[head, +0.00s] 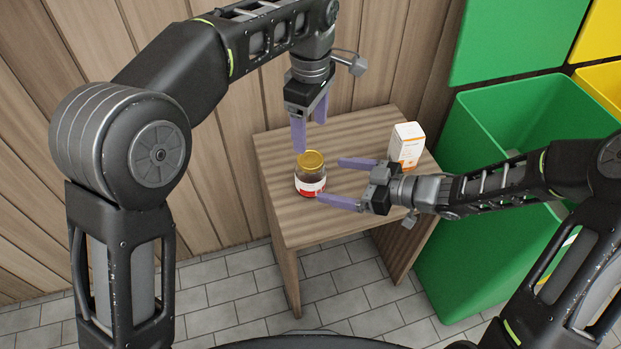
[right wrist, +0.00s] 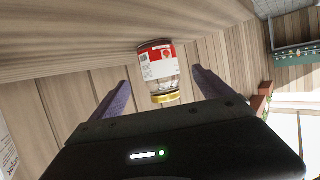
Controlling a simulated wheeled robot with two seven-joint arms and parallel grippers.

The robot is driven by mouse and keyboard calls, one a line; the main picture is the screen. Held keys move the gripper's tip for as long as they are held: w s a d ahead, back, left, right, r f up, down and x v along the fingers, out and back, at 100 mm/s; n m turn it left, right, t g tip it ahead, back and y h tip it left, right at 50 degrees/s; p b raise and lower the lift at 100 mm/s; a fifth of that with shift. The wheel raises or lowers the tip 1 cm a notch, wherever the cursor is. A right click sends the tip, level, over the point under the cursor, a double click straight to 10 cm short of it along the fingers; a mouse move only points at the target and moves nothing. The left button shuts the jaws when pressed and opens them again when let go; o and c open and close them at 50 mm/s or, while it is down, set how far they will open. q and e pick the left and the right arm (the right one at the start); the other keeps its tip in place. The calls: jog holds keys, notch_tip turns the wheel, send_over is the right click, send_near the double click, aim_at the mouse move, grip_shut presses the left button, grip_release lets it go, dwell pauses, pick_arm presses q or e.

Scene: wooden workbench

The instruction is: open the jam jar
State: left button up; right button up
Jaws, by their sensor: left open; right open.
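The jam jar (head: 311,176) stands upright near the left side of the workbench, with a gold lid (head: 311,160) on it and a red and white label. It also shows in the right wrist view (right wrist: 158,66), between the finger lines and beyond the fingertips. My left gripper (head: 310,136) points down just above the lid, its fingers apart and empty. My right gripper (head: 330,181) comes in from the right, its fingers open towards the jar. The fingertips are close to the jar's right side; whether they touch it I cannot tell.
A white and orange carton (head: 406,145) stands at the right back of the workbench (head: 290,228), behind my right gripper. A green bin (head: 470,230) stands right of the bench. A plank wall (head: 210,180) is behind. The bench's front is clear.

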aim_at(310, 176)
jog(key=shift+f, duration=0.15)
jog(key=shift+w, duration=0.1)
jog(key=shift+x, duration=3.95)
grip_shut()
